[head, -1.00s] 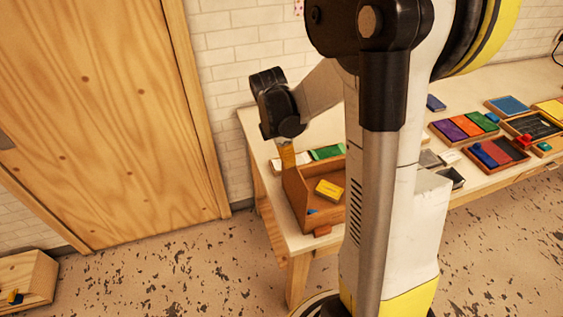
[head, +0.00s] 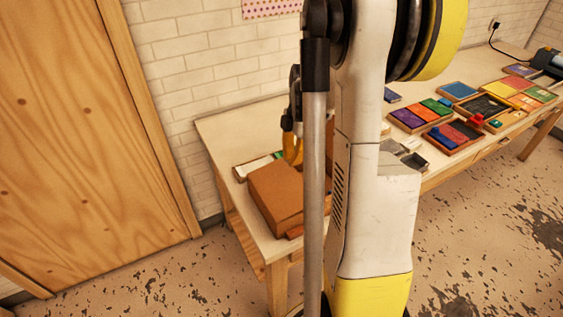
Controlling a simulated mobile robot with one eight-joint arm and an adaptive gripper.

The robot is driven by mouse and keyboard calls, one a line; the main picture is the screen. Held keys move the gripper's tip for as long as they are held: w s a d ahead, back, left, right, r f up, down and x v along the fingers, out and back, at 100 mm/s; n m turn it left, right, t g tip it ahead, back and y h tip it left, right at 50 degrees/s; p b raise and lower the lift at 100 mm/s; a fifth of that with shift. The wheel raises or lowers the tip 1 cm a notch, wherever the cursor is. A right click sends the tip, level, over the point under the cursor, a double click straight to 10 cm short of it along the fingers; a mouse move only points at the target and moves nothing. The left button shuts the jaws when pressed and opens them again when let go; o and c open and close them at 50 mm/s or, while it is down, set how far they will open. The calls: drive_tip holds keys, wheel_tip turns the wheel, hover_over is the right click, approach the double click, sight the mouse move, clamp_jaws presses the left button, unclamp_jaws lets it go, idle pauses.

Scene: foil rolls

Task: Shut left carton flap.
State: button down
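The brown carton (head: 283,214) sits on the left end of the table. Its left flap (head: 272,187) lies across the visible top, roughly level, and hides the inside. A brown upright strip (head: 329,150) shows just right of my arm's grey tube; it may be another flap, but I cannot tell. The carton's right side is hidden by my arm. My gripper (head: 291,159), with yellow fingers, is just above the back of the carton. Whether it touches the carton is unclear, and its fingers are seen edge-on, partly covered.
A shallow tray with white and green pieces (head: 257,165) lies behind the carton. Several wooden trays of coloured pieces (head: 420,115) fill the table to the right. The table's left back corner (head: 222,130) is clear.

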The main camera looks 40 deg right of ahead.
drive_tip(key=shift+s+d+f+b, duration=0.2)
drive_tip(key=shift+d+f+b, duration=0.6)
drive_tip(key=shift+f, duration=0.55)
drive_tip(key=shift+s+d+f+b, duration=0.15)
drive_tip(key=shift+d+f+b, duration=0.35)
drive_tip(key=shift+f+b, duration=0.7)
drive_tip(key=shift+s+d+f+b, duration=0.2)
drive_tip(key=shift+d+f+b, duration=0.45)
drive_tip(key=shift+f, duration=0.9)
